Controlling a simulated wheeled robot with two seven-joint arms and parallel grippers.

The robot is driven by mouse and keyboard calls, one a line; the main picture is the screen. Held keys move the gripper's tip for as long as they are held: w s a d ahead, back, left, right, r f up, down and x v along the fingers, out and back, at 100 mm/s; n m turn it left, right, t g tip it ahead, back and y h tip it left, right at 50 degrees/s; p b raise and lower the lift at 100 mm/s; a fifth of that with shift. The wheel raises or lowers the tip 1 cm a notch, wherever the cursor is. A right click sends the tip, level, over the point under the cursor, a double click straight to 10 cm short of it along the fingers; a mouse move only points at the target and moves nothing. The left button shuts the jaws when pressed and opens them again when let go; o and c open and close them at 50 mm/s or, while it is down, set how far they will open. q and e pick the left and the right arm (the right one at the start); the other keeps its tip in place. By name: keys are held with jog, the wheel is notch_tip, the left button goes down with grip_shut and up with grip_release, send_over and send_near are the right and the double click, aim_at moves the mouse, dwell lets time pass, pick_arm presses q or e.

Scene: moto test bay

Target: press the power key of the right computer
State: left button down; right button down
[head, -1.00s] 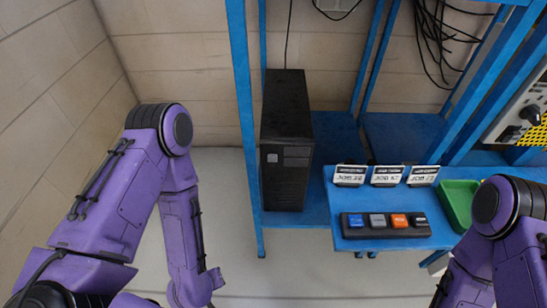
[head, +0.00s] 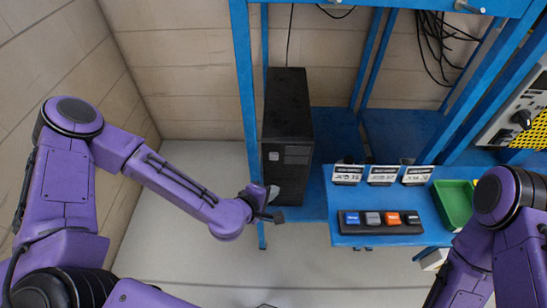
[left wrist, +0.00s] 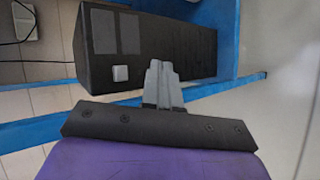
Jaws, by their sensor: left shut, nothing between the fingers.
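One black computer tower (head: 287,120) stands on the blue rack in the head view, its front towards me. Its power key, a light grey square (head: 273,156), is at the upper left of the front. In the left wrist view the tower (left wrist: 170,48) lies across the top and the key (left wrist: 120,73) shows left of the fingertips. My left gripper (head: 273,191) is shut and empty, in front of the tower's lower front, below the key. The fingers (left wrist: 161,68) overlap the tower in the wrist view; I cannot tell whether they touch it. My right gripper is out of view.
A blue post (head: 243,95) stands just left of the tower. To the right are a button box (head: 381,221), several job cards (head: 383,175) and a green tray (head: 453,203) on a blue bench. Floor (head: 185,255) is clear below the rack.

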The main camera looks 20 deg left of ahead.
aim_at(274, 156)
pick_arm(q)
jog(key=w+a, duration=0.2)
jog(key=w, duration=0.6)
jog(key=shift+w+a, duration=0.15)
jog(key=shift+a, duration=0.05)
jog(key=shift+w, duration=0.1)
dwell(1.7)
jog(key=shift+w+a, duration=0.15)
jog(key=shift+w, duration=0.15)
